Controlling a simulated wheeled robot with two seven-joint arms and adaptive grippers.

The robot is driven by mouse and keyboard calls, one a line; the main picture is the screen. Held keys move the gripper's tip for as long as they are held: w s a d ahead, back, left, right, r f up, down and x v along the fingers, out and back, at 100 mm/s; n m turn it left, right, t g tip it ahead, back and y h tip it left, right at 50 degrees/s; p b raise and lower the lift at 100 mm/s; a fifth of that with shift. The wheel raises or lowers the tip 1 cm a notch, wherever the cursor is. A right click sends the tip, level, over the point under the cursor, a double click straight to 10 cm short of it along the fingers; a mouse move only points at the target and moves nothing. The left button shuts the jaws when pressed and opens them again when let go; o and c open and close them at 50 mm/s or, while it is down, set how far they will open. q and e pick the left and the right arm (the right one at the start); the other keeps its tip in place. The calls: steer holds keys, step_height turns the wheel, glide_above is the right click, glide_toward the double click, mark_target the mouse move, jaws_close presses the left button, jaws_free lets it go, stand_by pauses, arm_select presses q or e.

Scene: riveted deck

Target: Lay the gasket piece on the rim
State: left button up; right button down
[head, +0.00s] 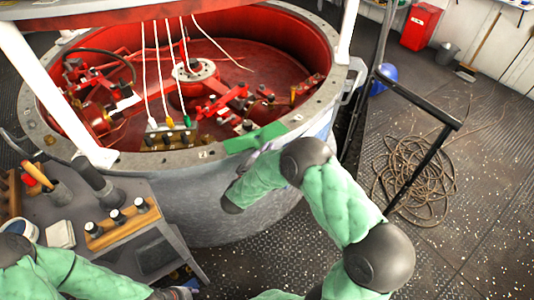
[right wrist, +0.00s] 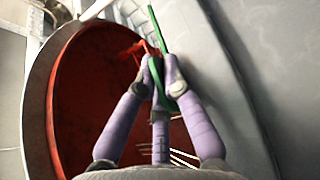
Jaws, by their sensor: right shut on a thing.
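The gasket piece is a flat green strip (head: 256,137). In the head view it appears at the near right part of the grey bolted rim (head: 330,100) of the round red-lined tub. My right gripper (head: 268,147) is shut on it, partly hidden behind my forearm. In the right wrist view the green strip (right wrist: 157,30) stands between the fingertips of my right gripper (right wrist: 160,72), beside the rim edge. I cannot tell whether the strip touches the rim. My left arm lies low at the left, its gripper (head: 182,293) at the bottom edge, its jaws unclear.
The red tub interior (head: 250,50) holds machinery and hanging white cables. A console (head: 130,225) with knobs stands at the near left. A black rail (head: 420,100) and a coiled rope (head: 415,180) are at the right. White posts rise from the rim.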

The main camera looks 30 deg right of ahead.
steer(key=shift+f, duration=0.1)
steer(key=c, duration=1.8)
jaws_free()
steer(key=shift+f, duration=0.1)
steer(key=o, duration=0.4)
steer(key=shift+o, duration=0.2)
